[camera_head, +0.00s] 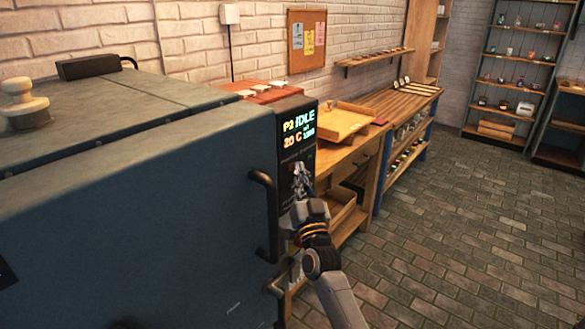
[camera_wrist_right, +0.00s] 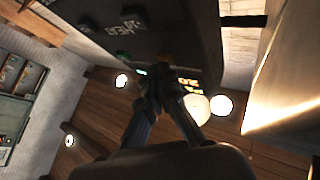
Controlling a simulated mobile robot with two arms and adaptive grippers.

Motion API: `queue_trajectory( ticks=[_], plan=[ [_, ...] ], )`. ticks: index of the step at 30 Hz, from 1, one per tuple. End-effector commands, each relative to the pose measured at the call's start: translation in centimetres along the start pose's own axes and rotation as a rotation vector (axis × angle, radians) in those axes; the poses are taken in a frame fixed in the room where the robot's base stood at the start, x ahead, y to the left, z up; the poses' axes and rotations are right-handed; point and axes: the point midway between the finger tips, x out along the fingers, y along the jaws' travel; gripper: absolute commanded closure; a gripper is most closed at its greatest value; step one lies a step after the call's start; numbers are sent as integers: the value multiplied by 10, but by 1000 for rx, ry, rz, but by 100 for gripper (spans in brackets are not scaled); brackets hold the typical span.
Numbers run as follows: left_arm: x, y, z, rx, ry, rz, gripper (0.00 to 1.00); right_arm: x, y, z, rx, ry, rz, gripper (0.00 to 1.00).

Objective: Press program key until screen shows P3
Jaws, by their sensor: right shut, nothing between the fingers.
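The control panel (camera_head: 297,155) is a narrow black panel on the front corner of the large dark blue-grey kiln (camera_head: 130,200). Its lit screen (camera_head: 299,127) reads P2 IDLE with 20 C below. My right gripper (camera_head: 301,180) is in front of the panel below the screen, fingers shut and empty. Dark raised keys (camera_wrist_right: 125,56) show there; which is the program key, and whether the tips touch one, I cannot tell. My left gripper is not visible.
A bar handle (camera_head: 263,215) stands out from the kiln front, left of my right arm. A wooden workbench (camera_head: 350,152) with a tray (camera_head: 340,122) stands behind the panel. The brick floor (camera_head: 450,240) to the right is clear.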

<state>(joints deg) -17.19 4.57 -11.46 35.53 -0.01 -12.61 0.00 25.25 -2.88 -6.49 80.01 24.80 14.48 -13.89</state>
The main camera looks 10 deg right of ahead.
Motion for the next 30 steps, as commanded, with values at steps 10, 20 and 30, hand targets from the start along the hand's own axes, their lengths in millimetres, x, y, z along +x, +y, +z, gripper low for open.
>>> queue_trajectory(
  ticks=[10, 20, 30],
  plan=[
    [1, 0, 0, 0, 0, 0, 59, 2, -1, 1, 0, -1, 0, 100],
    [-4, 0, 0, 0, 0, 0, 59, -3, 2, -2, -1, -2, 0, 100],
    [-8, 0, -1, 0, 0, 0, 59, -10, 7, -6, 0, 0, 0, 100]
  ],
)
